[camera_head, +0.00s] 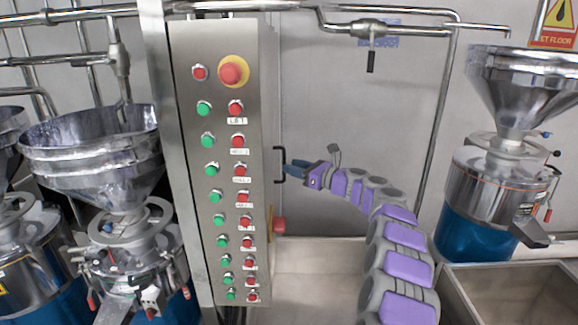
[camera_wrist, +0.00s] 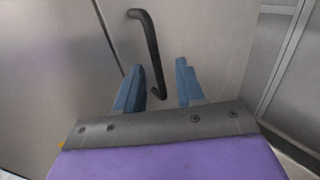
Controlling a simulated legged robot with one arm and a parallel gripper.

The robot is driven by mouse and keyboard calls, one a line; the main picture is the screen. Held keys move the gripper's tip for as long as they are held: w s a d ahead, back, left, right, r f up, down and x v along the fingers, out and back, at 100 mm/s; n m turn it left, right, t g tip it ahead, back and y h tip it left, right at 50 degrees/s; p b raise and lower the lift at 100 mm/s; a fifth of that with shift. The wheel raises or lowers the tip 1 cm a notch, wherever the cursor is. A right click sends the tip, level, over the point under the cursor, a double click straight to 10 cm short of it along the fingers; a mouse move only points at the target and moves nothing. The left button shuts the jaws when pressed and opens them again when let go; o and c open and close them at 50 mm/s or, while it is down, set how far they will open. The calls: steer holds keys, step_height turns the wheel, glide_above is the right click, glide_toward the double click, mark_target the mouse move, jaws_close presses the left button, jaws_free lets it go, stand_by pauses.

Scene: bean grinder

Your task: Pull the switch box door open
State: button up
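The switch box (camera_head: 221,150) is a tall grey metal cabinet with rows of green and red buttons on its front, and it looks closed. Its black door handle (camera_head: 280,165) is a bar on the right side face; it also shows in the wrist view (camera_wrist: 150,50). My gripper (camera_head: 291,168) reaches in from the right at the handle's height. In the wrist view its two blue fingers (camera_wrist: 160,88) are apart, with the lower end of the handle just ahead of the gap, nearer the left finger. I cannot tell whether a finger touches the handle.
A red knob (camera_head: 279,225) sticks out below the handle. Steel grinders with funnels stand left (camera_head: 95,160) and right (camera_head: 497,150) of the box. A metal basin (camera_head: 515,295) is at the lower right. Pipes run along the wall above.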

steer(key=shift+s+x, duration=0.15)
steer(key=shift+x, duration=0.65)
steer(key=shift+s+x, duration=0.15)
steer(key=shift+x, duration=0.65)
steer(key=shift+d, duration=0.25)
steer(key=c, duration=0.4)
steer(key=shift+d+r, duration=0.1)
steer(key=c, duration=0.3)
jaws_close()
steer(key=shift+s, duration=0.1)
